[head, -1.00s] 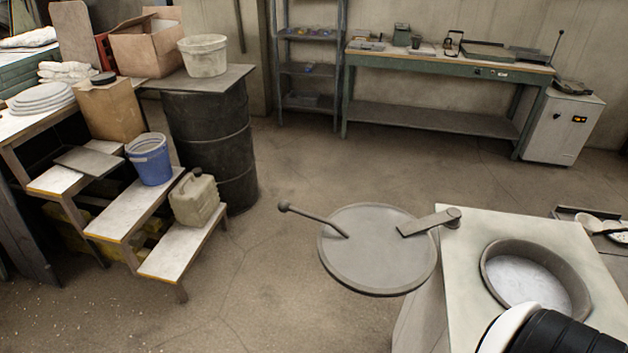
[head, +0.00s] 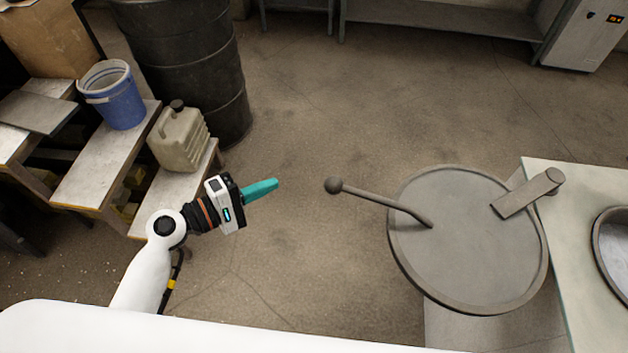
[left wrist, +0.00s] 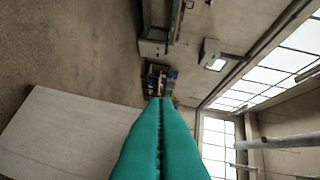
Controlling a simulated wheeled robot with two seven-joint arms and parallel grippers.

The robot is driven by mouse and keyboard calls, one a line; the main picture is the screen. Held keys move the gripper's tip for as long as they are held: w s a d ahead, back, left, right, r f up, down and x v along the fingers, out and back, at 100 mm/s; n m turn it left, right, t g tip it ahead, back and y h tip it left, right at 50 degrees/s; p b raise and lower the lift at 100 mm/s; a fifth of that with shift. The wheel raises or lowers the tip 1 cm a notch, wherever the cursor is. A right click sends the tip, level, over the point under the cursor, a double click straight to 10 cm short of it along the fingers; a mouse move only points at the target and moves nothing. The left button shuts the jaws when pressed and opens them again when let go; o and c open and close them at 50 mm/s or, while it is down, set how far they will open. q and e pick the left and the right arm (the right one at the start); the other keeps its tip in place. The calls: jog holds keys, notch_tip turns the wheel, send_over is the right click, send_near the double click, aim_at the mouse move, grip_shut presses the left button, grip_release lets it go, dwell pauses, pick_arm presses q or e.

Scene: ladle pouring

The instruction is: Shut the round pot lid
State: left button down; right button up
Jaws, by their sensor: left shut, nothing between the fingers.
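The round grey pot lid (head: 470,255) is swung open, out to the left of the pale block with the pot. Its hinge arm (head: 528,193) joins it to the block's edge. A rod handle with a ball end (head: 334,185) sticks out from the lid to the left. The round pot opening (head: 616,245) shows only in part at the right edge of the head view. My left gripper (head: 276,184), with teal fingers, is left of the ball end, apart from it. Its fingers (left wrist: 160,110) are shut and empty in the left wrist view. My right gripper is not in view.
The pale block (head: 558,235) stands at the right. Wooden steps (head: 95,190) with a blue bucket (head: 113,95) and a beige canister (head: 179,138) stand at the left, near a black drum (head: 180,60). The floor between the steps and lid is clear.

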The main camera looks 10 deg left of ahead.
pick_arm(q)
jog(key=w+d+r+p, duration=0.1)
jog(key=d+p, duration=0.4)
jog(key=d, duration=0.5)
jog(key=shift+w+r+h, duration=0.4)
jog(key=shift+r, duration=0.45)
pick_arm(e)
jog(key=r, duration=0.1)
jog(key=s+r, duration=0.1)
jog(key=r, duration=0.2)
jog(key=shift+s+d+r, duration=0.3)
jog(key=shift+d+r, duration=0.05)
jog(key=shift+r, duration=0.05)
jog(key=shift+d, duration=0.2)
